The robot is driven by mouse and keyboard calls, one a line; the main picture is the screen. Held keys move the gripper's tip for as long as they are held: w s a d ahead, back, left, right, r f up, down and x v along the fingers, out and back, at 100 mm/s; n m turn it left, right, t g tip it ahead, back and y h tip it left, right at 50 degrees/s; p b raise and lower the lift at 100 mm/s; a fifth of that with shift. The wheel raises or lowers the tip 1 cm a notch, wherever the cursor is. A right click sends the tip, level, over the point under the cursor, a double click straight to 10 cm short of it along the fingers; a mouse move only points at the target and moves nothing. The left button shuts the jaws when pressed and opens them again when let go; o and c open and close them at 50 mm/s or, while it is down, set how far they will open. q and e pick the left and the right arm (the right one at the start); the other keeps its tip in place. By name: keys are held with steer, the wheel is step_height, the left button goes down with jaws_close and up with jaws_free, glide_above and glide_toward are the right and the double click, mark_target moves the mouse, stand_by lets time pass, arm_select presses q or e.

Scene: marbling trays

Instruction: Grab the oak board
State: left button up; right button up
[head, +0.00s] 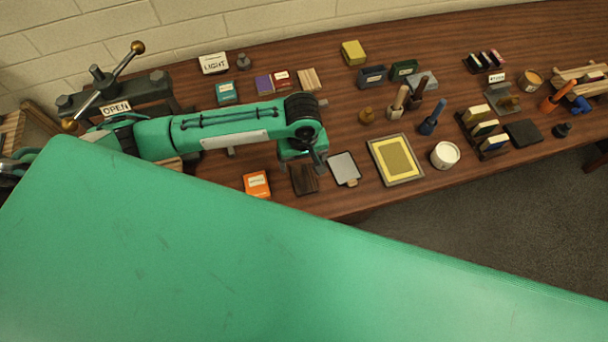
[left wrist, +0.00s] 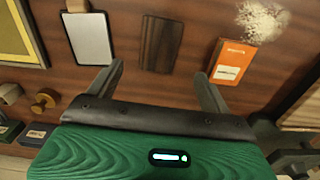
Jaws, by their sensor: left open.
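A dark brown grained wooden board (head: 305,180) lies flat near the table's front edge, between an orange box and a pale-faced flat plate. It shows in the left wrist view (left wrist: 160,45), ahead of the fingers. A pale striped wooden board (head: 309,79) lies at the back of the table; I cannot tell from looks alone which board is oak. My left gripper (head: 303,162) is open and empty, above and just behind the dark board. In the left wrist view its fingertips (left wrist: 160,72) are spread wider than that board, with no visible contact. My right gripper is not in view.
The orange box (head: 257,184) stands left of the dark board, and the pale plate (head: 344,168) lies close on its right. A yellow framed screen (head: 396,160) and a white tub (head: 445,154) are farther right. A sign reading OPEN (head: 116,109) is on the press at left.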

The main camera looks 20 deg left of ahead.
mark_target(304, 177)
arm_select(q)
steer(key=shift+w+a+f, duration=0.1)
steer(key=shift+w+f, duration=0.05)
steer(key=shift+f, duration=0.5)
steer(key=shift+w+f, duration=0.15)
steer(key=shift+f, duration=0.45)
steer(key=shift+s+f+p, duration=0.2)
steer(key=shift+f+p, duration=0.6)
step_height(304, 177, down, 4)
steer(key=shift+r+p, duration=0.1)
steer(key=shift+p, duration=0.5)
steer(key=shift+c, duration=0.6)
steer(key=c, duration=1)
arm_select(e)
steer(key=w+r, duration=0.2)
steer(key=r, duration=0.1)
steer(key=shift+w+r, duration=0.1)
